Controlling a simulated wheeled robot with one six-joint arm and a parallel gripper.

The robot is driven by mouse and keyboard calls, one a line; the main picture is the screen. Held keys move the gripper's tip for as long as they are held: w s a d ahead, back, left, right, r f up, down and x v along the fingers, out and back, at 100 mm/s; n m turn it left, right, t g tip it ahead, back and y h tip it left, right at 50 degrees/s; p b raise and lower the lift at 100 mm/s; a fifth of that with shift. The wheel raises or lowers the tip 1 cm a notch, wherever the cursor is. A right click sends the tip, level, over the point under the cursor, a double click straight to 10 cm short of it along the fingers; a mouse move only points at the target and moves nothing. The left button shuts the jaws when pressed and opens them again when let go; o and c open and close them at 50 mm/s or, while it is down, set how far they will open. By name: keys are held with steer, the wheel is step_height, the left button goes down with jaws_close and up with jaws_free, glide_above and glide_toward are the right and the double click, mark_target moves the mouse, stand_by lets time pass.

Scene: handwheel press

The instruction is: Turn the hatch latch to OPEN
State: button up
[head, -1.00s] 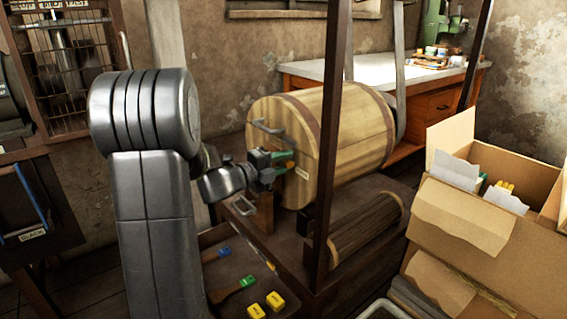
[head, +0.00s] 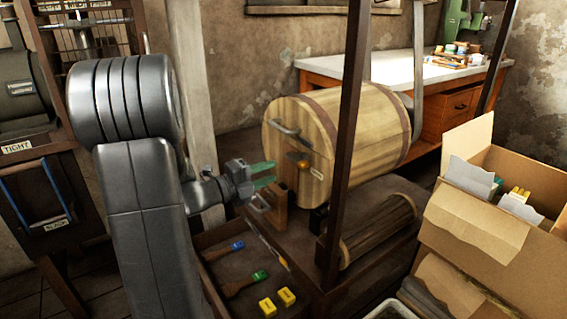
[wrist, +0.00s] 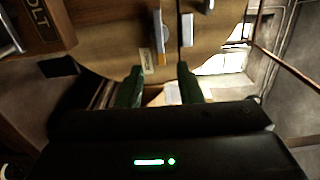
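The hatch latch (head: 303,164) is a small orange-tipped lever on the front face of the wooden drum (head: 345,135).
A grey handle (head: 285,130) is above the latch. A dark post (head: 343,150) stands in front of the drum. An open tray (head: 212,248) with brushes and yellow blocks lies below my gripper. A cardboard box (head: 470,240) is at the right.

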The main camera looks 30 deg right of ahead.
mark_target(296, 163)
steer(key=shift+s+a, duration=0.15)
steer(key=shift+a, duration=1.35)
steer(key=d+b, duration=0.1)
steer(key=d, duration=0.3)
steer(key=d+b, duration=0.1)
steer(key=d, duration=0.4)
steer(key=w+d+b, duration=0.1)
steer(key=d, duration=0.4)
steer(key=shift+a, duration=0.1)
